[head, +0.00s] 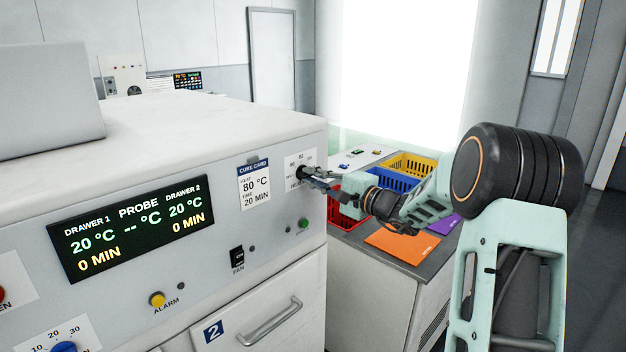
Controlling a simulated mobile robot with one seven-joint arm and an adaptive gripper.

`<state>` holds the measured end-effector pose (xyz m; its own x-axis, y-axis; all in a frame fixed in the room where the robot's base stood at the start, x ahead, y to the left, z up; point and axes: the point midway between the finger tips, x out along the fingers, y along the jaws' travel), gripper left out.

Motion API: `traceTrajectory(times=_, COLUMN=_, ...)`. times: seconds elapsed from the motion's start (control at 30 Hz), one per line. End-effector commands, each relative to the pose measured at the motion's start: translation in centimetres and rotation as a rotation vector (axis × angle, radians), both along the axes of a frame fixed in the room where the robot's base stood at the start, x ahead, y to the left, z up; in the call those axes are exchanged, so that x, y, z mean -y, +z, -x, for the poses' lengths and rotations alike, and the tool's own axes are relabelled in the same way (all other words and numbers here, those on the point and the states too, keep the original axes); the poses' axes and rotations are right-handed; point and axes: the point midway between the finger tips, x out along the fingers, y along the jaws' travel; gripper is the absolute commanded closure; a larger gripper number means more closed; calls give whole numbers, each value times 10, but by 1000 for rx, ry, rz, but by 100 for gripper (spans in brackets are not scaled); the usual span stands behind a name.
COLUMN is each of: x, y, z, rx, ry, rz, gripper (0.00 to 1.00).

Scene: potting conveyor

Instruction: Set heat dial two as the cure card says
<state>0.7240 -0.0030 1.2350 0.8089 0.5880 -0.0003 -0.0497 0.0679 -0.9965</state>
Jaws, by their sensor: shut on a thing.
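The cure card (255,186) on the oven's front reads heat 80 °C, time 20 min. Heat dial two (303,171) sits just right of the card on a white scale plate; my fingers cover much of it, and I cannot read its setting. My gripper (308,174) reaches in from the right and is shut on the dial's knob. The display (133,227) shows 20 °C and 0 min for drawer 1, dashes for probe, and 20 °C and 0 min for drawer 2.
Below the card are a black fan switch (237,258) and a green button (303,223). Drawer 2's handle (270,322) juts out lower down. A side bench holds red (345,215), blue (393,180) and yellow (412,164) baskets and an orange sheet (402,243).

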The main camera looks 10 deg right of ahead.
Motion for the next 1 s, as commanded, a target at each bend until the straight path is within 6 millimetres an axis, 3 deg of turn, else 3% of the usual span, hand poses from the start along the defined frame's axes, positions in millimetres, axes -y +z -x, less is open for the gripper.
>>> traceTrajectory(times=1.0, x=1, y=0, z=0, rx=-541, ry=-2, rz=-742, gripper=100)
